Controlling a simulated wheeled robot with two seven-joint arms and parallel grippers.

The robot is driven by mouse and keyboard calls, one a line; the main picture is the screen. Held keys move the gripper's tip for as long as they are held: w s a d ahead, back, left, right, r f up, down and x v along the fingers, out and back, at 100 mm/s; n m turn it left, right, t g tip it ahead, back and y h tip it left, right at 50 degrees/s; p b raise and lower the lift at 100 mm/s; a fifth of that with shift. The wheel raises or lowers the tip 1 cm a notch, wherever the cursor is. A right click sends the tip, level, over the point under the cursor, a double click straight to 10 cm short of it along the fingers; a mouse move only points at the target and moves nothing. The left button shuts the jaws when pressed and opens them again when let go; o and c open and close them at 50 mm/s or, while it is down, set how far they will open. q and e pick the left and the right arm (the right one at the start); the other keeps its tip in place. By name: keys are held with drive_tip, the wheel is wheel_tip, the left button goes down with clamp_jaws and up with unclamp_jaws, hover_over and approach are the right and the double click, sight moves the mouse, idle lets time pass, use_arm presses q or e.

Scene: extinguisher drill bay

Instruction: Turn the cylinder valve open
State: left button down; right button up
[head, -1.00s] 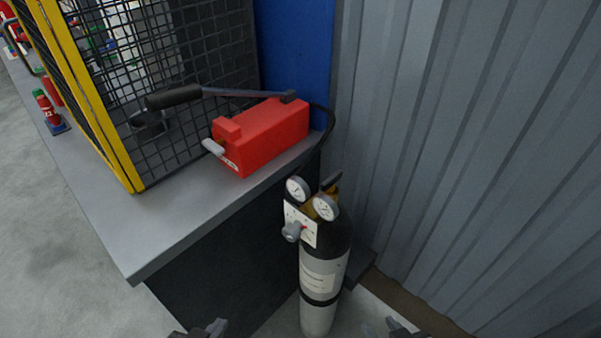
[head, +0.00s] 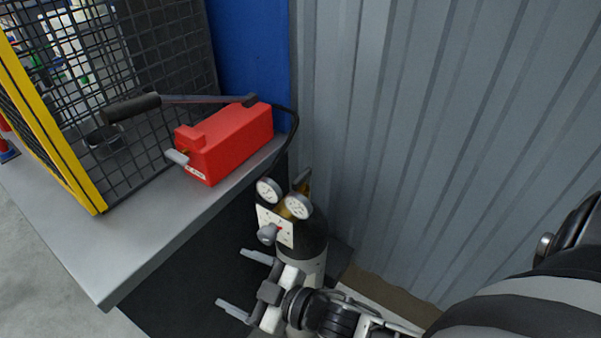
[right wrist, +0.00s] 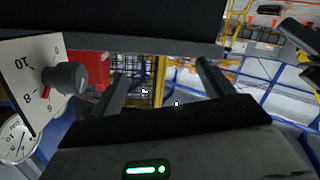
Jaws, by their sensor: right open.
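The gas cylinder (head: 302,242), black at the shoulder and pale below, stands upright beside the bench. At its top are two round gauges (head: 298,205) and a brass fitting with a dark lever. A white dial plate (head: 284,236) carries a grey knob (head: 267,234) with a red pointer. My right gripper (head: 246,284) is open and empty, below the knob and in front of the cylinder body, part of which it hides. In the right wrist view the knob (right wrist: 66,78) is left of the open fingers (right wrist: 165,82), apart from them. My left gripper is out of view.
A yellow-framed mesh cage (head: 55,120) stands at the left. The corrugated wall (head: 400,130) rises close behind the cylinder.

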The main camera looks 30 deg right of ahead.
drive_tip(key=w+a+r+n+g+y+b, duration=0.2)
drive_tip(key=w+a+r+n+y, duration=0.35)
drive_tip(key=r+n+y, duration=0.35)
wheel_tip(320, 180, up, 15)
drive_tip(key=n+g+h+b, duration=0.8)
drive_tip(key=n+g+h, duration=0.4)
drive_tip(key=n+h, duration=0.7)
hover_over(302, 175)
drive_tip(key=n+y, duration=0.2)
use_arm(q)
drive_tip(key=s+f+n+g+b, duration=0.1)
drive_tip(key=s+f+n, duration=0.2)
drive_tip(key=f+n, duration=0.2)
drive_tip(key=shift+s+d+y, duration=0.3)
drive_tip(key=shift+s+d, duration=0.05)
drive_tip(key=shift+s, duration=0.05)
use_arm(e)
wheel_tip(302, 175, down, 15)
drive_tip(key=shift+f, duration=0.1)
